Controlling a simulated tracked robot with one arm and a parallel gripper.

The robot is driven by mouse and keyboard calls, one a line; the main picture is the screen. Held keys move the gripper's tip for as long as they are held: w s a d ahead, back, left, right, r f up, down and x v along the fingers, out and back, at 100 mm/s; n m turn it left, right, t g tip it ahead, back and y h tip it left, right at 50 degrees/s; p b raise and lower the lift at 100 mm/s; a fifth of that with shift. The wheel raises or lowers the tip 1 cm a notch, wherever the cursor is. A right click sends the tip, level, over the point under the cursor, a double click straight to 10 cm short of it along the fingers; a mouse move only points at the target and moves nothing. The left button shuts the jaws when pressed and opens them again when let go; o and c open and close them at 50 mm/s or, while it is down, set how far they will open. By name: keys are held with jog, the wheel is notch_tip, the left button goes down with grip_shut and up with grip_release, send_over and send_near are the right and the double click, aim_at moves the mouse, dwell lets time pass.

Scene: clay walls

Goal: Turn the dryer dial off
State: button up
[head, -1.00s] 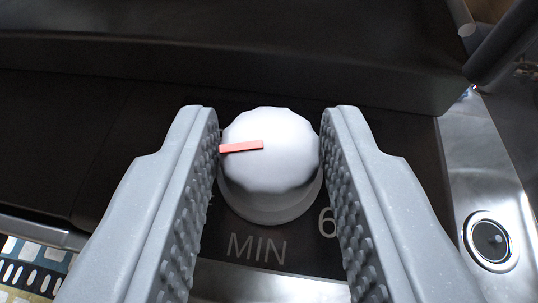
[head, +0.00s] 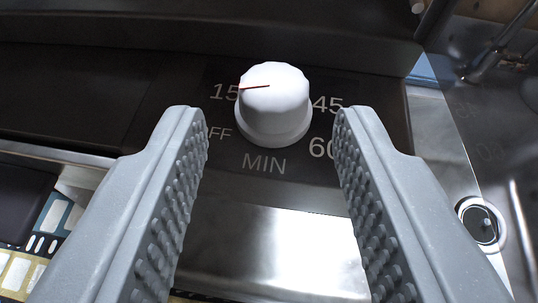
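The dryer dial (head: 273,105) is a white faceted knob on a dark panel in the upper middle of the head view. Its red pointer line points left, close to the "15" mark and above the partly hidden "OFF" mark (head: 220,133). The marks "45", "60" and "MIN" (head: 264,163) show around it. My gripper (head: 270,118) is open, with one grey studded finger on each side. The fingertips are apart from the dial, which shows between and beyond them. Nothing is held.
A shiny metal strip (head: 270,250) lies below the dial panel. A round chrome-ringed button (head: 482,222) is at the right. A dark ledge (head: 200,35) runs behind the dial. A patterned cloth-like surface (head: 45,225) shows at the lower left.

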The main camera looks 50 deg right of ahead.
jog(key=v, duration=0.9)
jog(key=shift+s+a+p, duration=0.2)
jog(key=shift+p, duration=0.15)
jog(key=n+g+h+p, duration=0.3)
jog(key=n+g+p, duration=0.7)
jog(key=n+p, duration=1.35)
send_near(261, 92)
jog(key=d+f+n, duration=0.1)
jog(key=d, duration=0.1)
jog(key=d+f+n+b, duration=0.1)
jog(key=d, duration=0.2)
jog(key=d+f+n+b, duration=0.1)
jog(key=d, duration=0.2)
jog(key=shift+s+d+f+n, duration=0.25)
jog(key=shift+s+f+n, duration=0.05)
jog(key=shift+s+n, duration=0.1)
jog(key=c, duration=0.7)
